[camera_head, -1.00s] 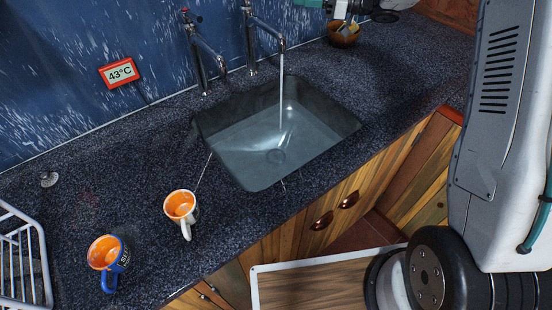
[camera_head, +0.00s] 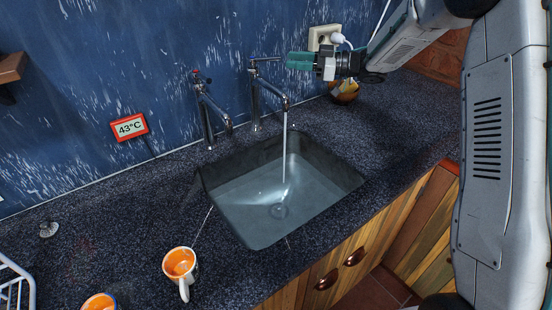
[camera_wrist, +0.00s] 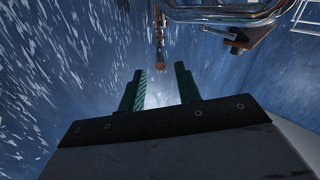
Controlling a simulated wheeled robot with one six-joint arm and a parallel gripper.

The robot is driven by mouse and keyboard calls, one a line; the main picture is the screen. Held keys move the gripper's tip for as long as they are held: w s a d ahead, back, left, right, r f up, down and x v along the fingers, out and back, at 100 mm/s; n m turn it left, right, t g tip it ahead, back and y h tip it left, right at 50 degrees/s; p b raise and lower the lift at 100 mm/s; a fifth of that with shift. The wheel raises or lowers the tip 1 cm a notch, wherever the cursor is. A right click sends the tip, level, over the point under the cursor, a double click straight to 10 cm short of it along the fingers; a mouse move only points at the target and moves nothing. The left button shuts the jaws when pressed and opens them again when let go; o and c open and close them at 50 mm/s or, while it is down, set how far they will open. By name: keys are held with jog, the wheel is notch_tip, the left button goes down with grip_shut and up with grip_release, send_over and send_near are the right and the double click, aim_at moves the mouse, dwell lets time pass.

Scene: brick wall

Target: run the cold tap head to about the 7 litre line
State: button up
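Two chrome taps stand behind the sink (camera_head: 222,190). The left tap (camera_head: 207,120) has small red and dark marks on top and no visible flow. The right tap (camera_head: 254,100) has a lever on top, and a water stream (camera_head: 284,155) falls from its spout. Which one is cold I cannot tell. Water lies in the sink over the drain (camera_head: 278,211); no litre line is readable. My gripper (camera_head: 292,60) is near the right tap's lever, to its right. In the wrist view my gripper (camera_wrist: 158,80) has two teal fingers apart, nothing between them; a tap shows beyond.
A red-framed display (camera_head: 130,126) on the blue wall reads 43°C. A socket (camera_head: 323,36) and a bowl (camera_head: 344,93) are near my gripper. A white mug (camera_head: 180,265) and another mug (camera_head: 100,302) stand front left. A drain plug (camera_head: 48,230) lies on the counter.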

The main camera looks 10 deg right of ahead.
aim_at(254, 58)
jog(key=x, duration=0.8)
jog(key=shift+a, duration=0.1)
grip_shut()
